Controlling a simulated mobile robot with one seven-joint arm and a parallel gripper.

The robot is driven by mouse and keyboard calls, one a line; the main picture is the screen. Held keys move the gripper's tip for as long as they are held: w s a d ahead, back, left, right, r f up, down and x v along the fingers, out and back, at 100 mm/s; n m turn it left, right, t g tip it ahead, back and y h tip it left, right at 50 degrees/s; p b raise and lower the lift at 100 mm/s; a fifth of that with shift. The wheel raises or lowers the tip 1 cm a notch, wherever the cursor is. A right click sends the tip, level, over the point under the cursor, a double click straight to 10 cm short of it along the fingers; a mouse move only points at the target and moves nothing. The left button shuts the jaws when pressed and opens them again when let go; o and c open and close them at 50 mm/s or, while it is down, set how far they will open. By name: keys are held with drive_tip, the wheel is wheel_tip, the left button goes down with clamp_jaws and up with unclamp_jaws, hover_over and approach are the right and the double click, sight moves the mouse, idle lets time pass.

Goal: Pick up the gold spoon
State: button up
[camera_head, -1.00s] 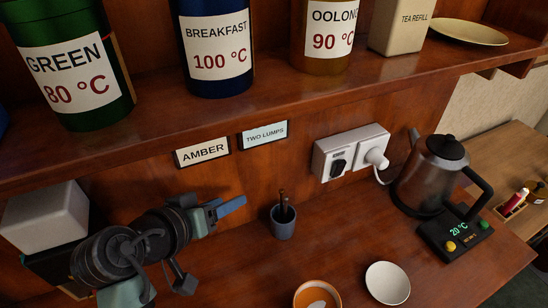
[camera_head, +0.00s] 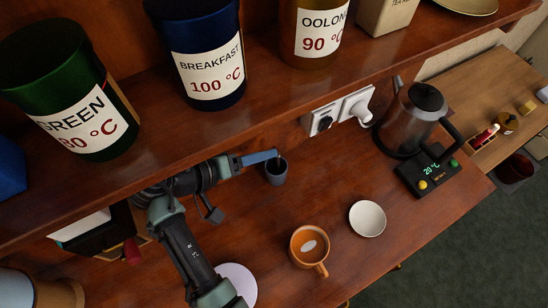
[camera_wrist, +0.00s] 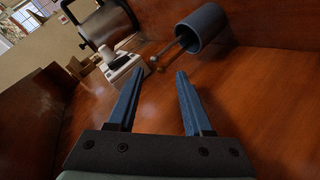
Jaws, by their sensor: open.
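A small grey-blue cup (camera_head: 276,174) stands on the wooden counter below the shelf. Dark, thin handles show in its mouth, partly hidden by my finger. In the wrist view the cup (camera_wrist: 209,28) appears tipped by the camera's roll. A thin stem with a small gold-brown end (camera_wrist: 154,62) sticks out of it, which may be the gold spoon; its full shape is not clear. My gripper (camera_head: 262,157) is at the cup's rim in the head view. In the wrist view my gripper (camera_wrist: 160,75) is open and empty, with the stem's end beyond the fingertips.
An orange mug (camera_head: 297,255) and a white bowl (camera_head: 367,218) stand on the counter. A kettle (camera_head: 405,125) on its base is at right, near a white socket (camera_head: 338,110). The shelf (camera_head: 210,125) with tea canisters overhangs the arm. Counter between cup and bowl is clear.

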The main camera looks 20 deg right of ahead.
sight(274, 161)
drive_tip(key=shift+w+p+x, duration=0.15)
drive_tip(key=shift+p+x, duration=0.25)
drive_tip(key=shift+x, duration=1)
drive_tip(key=shift+w+p+x, duration=0.2)
drive_tip(key=shift+p+x, duration=0.2)
drive_tip(key=shift+x, duration=0.95)
drive_tip(key=shift+r, duration=0.1)
drive_tip(key=shift+c, duration=0.2)
drive_tip(key=shift+a, duration=0.1)
clamp_jaws()
